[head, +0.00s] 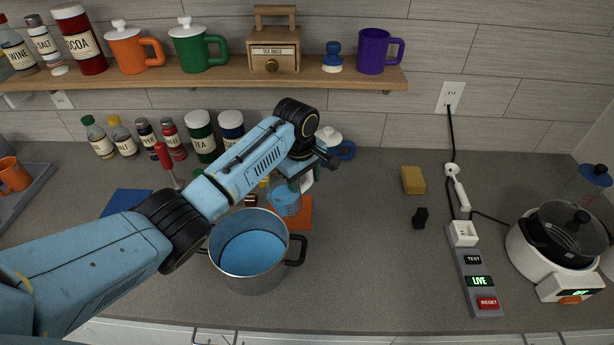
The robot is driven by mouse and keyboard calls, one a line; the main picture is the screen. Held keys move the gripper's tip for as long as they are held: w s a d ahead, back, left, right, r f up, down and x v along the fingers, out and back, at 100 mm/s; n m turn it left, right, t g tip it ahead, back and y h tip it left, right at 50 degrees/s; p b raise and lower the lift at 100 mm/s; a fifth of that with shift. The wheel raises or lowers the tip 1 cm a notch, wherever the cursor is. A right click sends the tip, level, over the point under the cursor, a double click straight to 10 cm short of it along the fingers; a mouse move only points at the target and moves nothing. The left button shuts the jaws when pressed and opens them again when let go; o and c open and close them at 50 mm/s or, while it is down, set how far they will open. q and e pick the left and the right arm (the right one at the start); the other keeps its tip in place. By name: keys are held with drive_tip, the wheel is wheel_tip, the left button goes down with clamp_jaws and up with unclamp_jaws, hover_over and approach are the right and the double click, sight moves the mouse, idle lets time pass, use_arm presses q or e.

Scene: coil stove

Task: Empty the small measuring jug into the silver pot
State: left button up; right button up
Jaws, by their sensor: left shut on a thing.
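The silver pot (236,277) stands on the counter below my left forearm, with black handles on its sides and blue liquid inside. The small measuring jug (285,203) is clear with blue in its lower part, just behind the pot's far right rim. My left gripper (302,178) is shut on the jug from above and behind the pot. My arm hides part of the jug's surroundings, and I cannot tell the jug's exact tilt or whether it is off the counter. My right gripper is not in view.
An orange mat (303,214) lies beside the jug, and a blue mat (126,201) lies left. Several jars and bottles line the wall under a shelf (200,78) of mugs. A sponge (412,180), power strip (471,270) and white cooker (530,250) are right.

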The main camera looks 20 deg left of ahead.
use_arm(q)
drive_tip(key=shift+s+a+r+t+h, duration=0.2)
drive_tip(key=shift+r+t+h, duration=0.1)
drive_tip(key=shift+t, duration=0.15)
drive_tip(key=shift+s+a+r+t+h, duration=0.15)
drive_tip(key=shift+r+t+h, duration=0.15)
drive_tip(key=shift+t, duration=0.15)
drive_tip(key=shift+s+a+r+t+h, duration=0.2)
drive_tip(key=shift+s+r+t+h, duration=0.1)
drive_tip(key=shift+s+r+t, duration=0.15)
drive_tip(key=t, duration=0.1)
drive_tip(key=s+a+r+t+h, duration=0.1)
drive_tip(key=shift+s+r+t+h, duration=0.1)
drive_tip(key=shift+s+t+h, duration=0.15)
drive_tip(key=shift+t+h, duration=0.1)
drive_tip(key=t, duration=0.1)
drive_tip(key=s+t+h, duration=0.1)
drive_tip(key=shift+a+r+t+h, duration=0.25)
drive_tip(key=shift+a+r+t, duration=0.05)
drive_tip(key=shift+r+t, duration=0.1)
drive_tip(key=shift+s+a+t+h+b, duration=0.15)
drive_tip(key=shift+s+t+h+b, duration=0.3)
drive_tip(key=shift+t+b, duration=0.2)
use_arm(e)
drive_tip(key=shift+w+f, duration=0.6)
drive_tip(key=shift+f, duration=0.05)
